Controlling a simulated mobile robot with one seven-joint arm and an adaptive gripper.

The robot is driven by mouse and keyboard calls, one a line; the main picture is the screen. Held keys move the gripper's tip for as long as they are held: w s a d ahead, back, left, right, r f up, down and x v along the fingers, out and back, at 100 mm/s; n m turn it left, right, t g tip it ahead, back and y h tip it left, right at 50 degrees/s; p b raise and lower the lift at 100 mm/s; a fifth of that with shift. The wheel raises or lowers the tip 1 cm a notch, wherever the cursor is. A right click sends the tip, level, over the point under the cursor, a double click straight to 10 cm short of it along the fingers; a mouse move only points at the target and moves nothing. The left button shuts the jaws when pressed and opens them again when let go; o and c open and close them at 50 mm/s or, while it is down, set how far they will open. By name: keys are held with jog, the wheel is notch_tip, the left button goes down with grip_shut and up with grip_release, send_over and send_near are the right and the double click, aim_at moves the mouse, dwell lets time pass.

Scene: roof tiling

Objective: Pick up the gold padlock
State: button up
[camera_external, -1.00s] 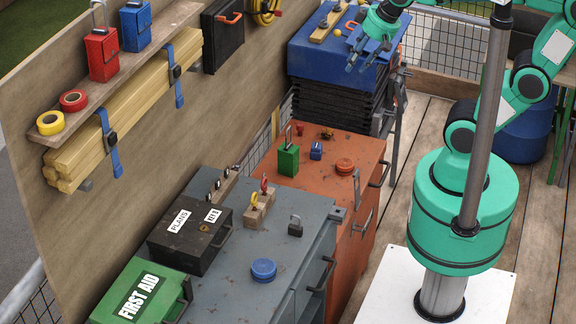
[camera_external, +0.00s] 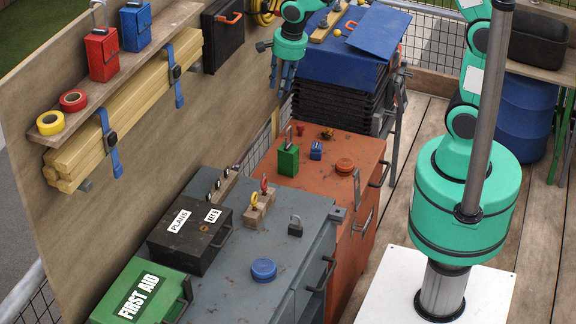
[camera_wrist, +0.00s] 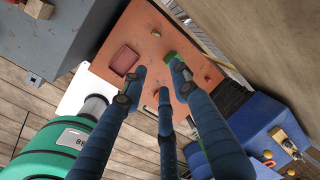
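No thing in view is clearly the gold padlock. A small yellow-gold piece (camera_external: 254,199) stands on a wooden block on the grey cabinet; it is too small to tell whether it is a padlock. A small brownish-gold thing (camera_external: 327,133) lies at the back of the orange cabinet, also unclear. My gripper (camera_external: 283,92) points down beside the black stack, above the back left of the orange cabinet. In the wrist view my gripper's fingers (camera_wrist: 160,78) are spread and empty, over the orange cabinet.
The orange cabinet (camera_external: 337,197) holds a green box (camera_external: 288,160), a small blue thing (camera_external: 316,150) and an orange-red round thing (camera_external: 344,165). The grey cabinet (camera_external: 300,255) holds a black case (camera_external: 190,250), a dark padlock (camera_external: 295,229) and blue tape (camera_external: 264,270). The wall stands left.

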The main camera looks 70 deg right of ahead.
jog(key=w+f+m+p, duration=0.1)
jog(key=w+f+m, duration=0.1)
jog(key=f+m, duration=0.2)
jog(key=w+f+m+g+p, duration=0.1)
jog(key=w+f+m, duration=0.1)
jog(key=f, duration=0.9)
jog(key=w+d+f+m+g+p, duration=0.1)
jog(key=w+f+m, duration=0.1)
jog(key=f+m, duration=0.3)
notch_tip(320, 180, down, 3)
jog(key=shift+w+f+m, duration=0.15)
jog(key=shift+w+m, duration=0.1)
jog(key=shift+m, duration=0.05)
jog(key=shift+f, duration=0.1)
jog(key=shift+d+f+b, duration=0.15)
jog(key=shift+f+b, duration=0.4)
jog(key=shift+f, duration=3.6)
jog(key=shift+f, duration=0.1)
jog(key=shift+w+f+b, duration=0.1)
jog(key=shift+f+b, duration=0.5)
jog(key=shift+f, duration=1.95)
grip_shut()
